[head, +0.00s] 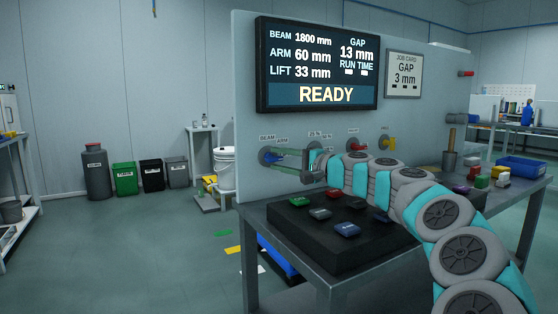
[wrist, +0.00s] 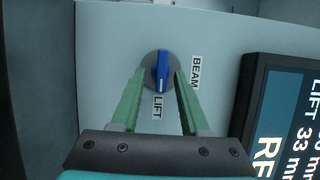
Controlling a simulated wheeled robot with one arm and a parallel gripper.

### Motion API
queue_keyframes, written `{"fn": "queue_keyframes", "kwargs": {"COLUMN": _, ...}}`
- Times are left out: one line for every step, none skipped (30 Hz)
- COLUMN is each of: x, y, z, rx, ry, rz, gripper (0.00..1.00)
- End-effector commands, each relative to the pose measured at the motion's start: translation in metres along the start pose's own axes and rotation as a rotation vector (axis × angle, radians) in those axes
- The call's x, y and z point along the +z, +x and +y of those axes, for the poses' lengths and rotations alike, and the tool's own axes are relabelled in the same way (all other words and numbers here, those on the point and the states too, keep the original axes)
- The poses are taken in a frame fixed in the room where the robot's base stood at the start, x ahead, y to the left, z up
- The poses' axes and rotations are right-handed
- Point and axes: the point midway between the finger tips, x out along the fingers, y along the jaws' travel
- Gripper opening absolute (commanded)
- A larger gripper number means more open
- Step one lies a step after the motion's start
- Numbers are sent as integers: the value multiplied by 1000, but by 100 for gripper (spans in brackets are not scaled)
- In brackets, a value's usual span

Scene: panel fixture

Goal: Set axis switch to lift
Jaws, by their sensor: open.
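The axis switch, a blue knob (wrist: 162,72) on a round grey plate, is on the upright panel. It also shows at the panel's left in the head view (head: 267,156). In the wrist view its long body is nearly upright in the picture, with the white mark at its lower end, toward the LIFT label (wrist: 158,106). The BEAM label (wrist: 195,73) is to its right. My gripper (wrist: 161,73) is open, with one green finger on each side of the knob; gaps show between fingers and knob.
The display (head: 317,65) reads BEAM 1800, ARM 60, LIFT 33, GAP 13 mm and READY. A job card (head: 404,74) reads GAP 3 mm. Red (head: 357,144) and yellow (head: 389,143) controls are farther right. A black button box (head: 340,249) stands below my arm.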

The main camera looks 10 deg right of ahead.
Motion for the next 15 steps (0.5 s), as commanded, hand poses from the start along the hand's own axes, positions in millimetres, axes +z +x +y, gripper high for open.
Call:
{"fn": "queue_keyframes", "kwargs": {"x": 0, "y": -6, "z": 0, "rx": -1, "ry": 0, "rz": 1, "gripper": 45}}
{"fn": "queue_keyframes", "kwargs": {"x": 0, "y": -11, "z": 0, "rx": -1, "ry": 0, "rz": 1, "gripper": 45}}
{"fn": "queue_keyframes", "kwargs": {"x": 0, "y": -17, "z": 0, "rx": -2, "ry": 1, "rz": 0, "gripper": 45}}
{"fn": "queue_keyframes", "kwargs": {"x": 0, "y": -22, "z": 0, "rx": -2, "ry": 1, "rz": 0, "gripper": 45}}
{"fn": "queue_keyframes", "kwargs": {"x": 0, "y": -28, "z": 0, "rx": -2, "ry": 0, "rz": 0, "gripper": 45}}
{"fn": "queue_keyframes", "kwargs": {"x": 0, "y": -35, "z": -1, "rx": -3, "ry": 0, "rz": 1, "gripper": 45}}
{"fn": "queue_keyframes", "kwargs": {"x": 0, "y": -40, "z": -1, "rx": -3, "ry": 0, "rz": 1, "gripper": 45}}
{"fn": "queue_keyframes", "kwargs": {"x": 0, "y": -45, "z": -1, "rx": -4, "ry": 0, "rz": 2, "gripper": 45}}
{"fn": "queue_keyframes", "kwargs": {"x": 0, "y": -51, "z": -1, "rx": -3, "ry": 0, "rz": 2, "gripper": 45}}
{"fn": "queue_keyframes", "kwargs": {"x": -1, "y": -55, "z": 0, "rx": -3, "ry": 0, "rz": 3, "gripper": 45}}
{"fn": "queue_keyframes", "kwargs": {"x": -2, "y": -59, "z": 0, "rx": -3, "ry": 1, "rz": 4, "gripper": 45}}
{"fn": "queue_keyframes", "kwargs": {"x": -2, "y": -63, "z": 0, "rx": -3, "ry": 1, "rz": 4, "gripper": 45}}
{"fn": "queue_keyframes", "kwargs": {"x": -2, "y": -65, "z": 0, "rx": -3, "ry": 1, "rz": 4, "gripper": 45}}
{"fn": "queue_keyframes", "kwargs": {"x": -2, "y": -67, "z": 0, "rx": -2, "ry": 1, "rz": 4, "gripper": 45}}
{"fn": "queue_keyframes", "kwargs": {"x": -1, "y": -70, "z": 0, "rx": -2, "ry": 1, "rz": 3, "gripper": 45}}
